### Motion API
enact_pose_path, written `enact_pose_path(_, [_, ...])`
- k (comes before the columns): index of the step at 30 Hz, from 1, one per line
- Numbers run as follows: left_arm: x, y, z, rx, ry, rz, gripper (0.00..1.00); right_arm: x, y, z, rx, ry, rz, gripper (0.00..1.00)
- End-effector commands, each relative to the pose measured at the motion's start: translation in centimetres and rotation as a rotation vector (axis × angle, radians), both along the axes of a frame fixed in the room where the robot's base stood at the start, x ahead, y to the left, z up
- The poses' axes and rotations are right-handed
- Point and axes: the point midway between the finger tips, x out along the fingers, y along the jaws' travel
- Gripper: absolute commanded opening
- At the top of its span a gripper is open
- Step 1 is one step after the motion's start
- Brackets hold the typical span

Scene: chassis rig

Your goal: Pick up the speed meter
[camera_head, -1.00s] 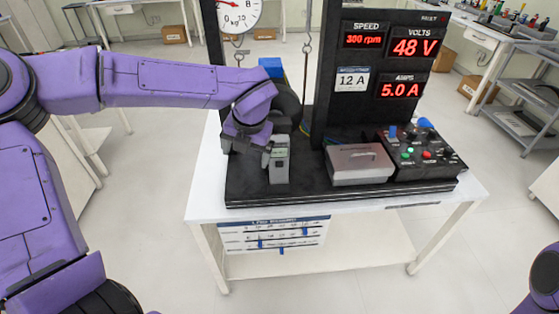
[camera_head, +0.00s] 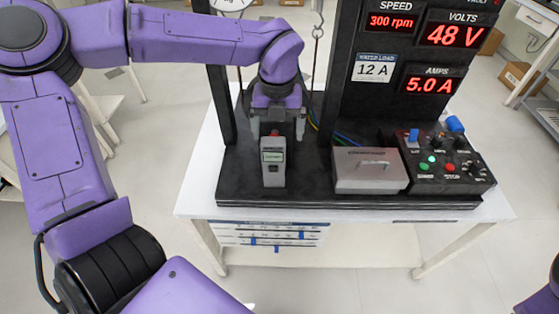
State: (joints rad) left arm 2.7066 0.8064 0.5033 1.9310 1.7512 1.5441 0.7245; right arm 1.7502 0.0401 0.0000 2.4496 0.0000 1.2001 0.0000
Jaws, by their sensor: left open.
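The speed meter (camera_head: 273,168) is a small grey handheld device with a light green display. It stands upright near the front of the black rig base, left of the grey metal box. My left gripper (camera_head: 277,130) is open just above and behind the meter's top, with one finger to each side. Whether a finger touches the meter cannot be told. My right gripper is not in view; only a bit of purple arm shows at the lower right edge.
The grey metal box (camera_head: 368,170) and the control box (camera_head: 445,165) with knobs and buttons stand right of the meter. A tall black display panel (camera_head: 420,100) rises behind them. The rig base (camera_head: 330,203) sits on a white table (camera_head: 195,200).

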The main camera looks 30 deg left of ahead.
Motion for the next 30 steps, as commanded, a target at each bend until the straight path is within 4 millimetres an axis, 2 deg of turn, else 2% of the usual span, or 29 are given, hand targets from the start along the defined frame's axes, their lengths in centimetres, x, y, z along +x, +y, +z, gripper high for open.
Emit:
enact_pose_path(5, [-0.1,0.1,-2.4,0.001,0.001,0.001,0.94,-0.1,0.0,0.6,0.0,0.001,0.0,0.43])
enact_pose_path(11, [-0.9,0.6,-5.3,0.0,0.004,0.0,0.94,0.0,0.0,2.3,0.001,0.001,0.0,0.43])
enact_pose_path(14, [-0.8,0.6,-7.1,0.001,0.001,0.001,0.94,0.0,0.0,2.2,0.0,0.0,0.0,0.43])
enact_pose_path(22, [-0.7,0.6,-7.7,0.001,-0.003,0.002,0.94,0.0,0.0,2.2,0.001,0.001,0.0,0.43])
enact_pose_path(27, [-0.7,0.6,-7.7,0.001,-0.003,0.002,0.38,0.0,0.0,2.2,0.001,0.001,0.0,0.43])
enact_pose_path(30, [-0.7,0.6,-7.7,0.001,-0.003,0.002,0.12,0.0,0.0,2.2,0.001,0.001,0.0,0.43])
